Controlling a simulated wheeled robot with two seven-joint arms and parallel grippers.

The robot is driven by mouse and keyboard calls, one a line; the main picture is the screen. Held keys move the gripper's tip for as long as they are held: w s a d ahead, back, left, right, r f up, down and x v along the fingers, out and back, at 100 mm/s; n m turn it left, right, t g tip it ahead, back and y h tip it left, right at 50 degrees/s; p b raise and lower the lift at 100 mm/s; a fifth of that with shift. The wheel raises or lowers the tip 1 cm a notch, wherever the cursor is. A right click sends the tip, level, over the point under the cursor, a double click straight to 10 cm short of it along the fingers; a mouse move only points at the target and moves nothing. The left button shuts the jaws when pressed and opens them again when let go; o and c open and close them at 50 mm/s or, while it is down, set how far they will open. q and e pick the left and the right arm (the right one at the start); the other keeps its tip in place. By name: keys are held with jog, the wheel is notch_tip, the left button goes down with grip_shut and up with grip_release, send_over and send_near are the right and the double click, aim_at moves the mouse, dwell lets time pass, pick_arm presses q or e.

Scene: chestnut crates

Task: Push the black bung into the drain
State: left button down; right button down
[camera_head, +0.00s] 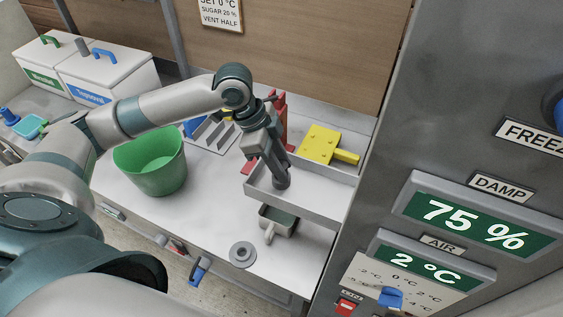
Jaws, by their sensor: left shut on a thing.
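My left gripper (277,170) points down over the grey tray at the right end of the white worktop. It is shut on a dark rounded piece (282,182) at its tips, which looks like the black bung; the fingers mostly hide it. A round grey disc (243,255) with a darker centre lies on the worktop, nearer the front edge and left of the gripper. It looks like the drain, apart from the gripper. My right gripper is not in view.
A small grey-green container with a handle (279,222) stands just in front of the tray (315,203). A green bucket (153,165) stands left, a yellow tool (322,145) behind. A grey panel (455,80) closes the right side. The worktop between bucket and disc is clear.

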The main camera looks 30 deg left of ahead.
pick_arm(q)
jog(key=shift+f, duration=0.2)
jog(key=c, duration=1.3)
grip_release()
jog(key=shift+c, duration=0.2)
jog(key=shift+r, duration=0.1)
jog(key=shift+a+r+b, duration=0.3)
jog(key=shift+r, duration=0.2)
jog(key=b+v, duration=0.4)
jog(key=v, duration=1.2)
jog(key=shift+s+d, duration=0.15)
jog(key=shift+s, duration=0.1)
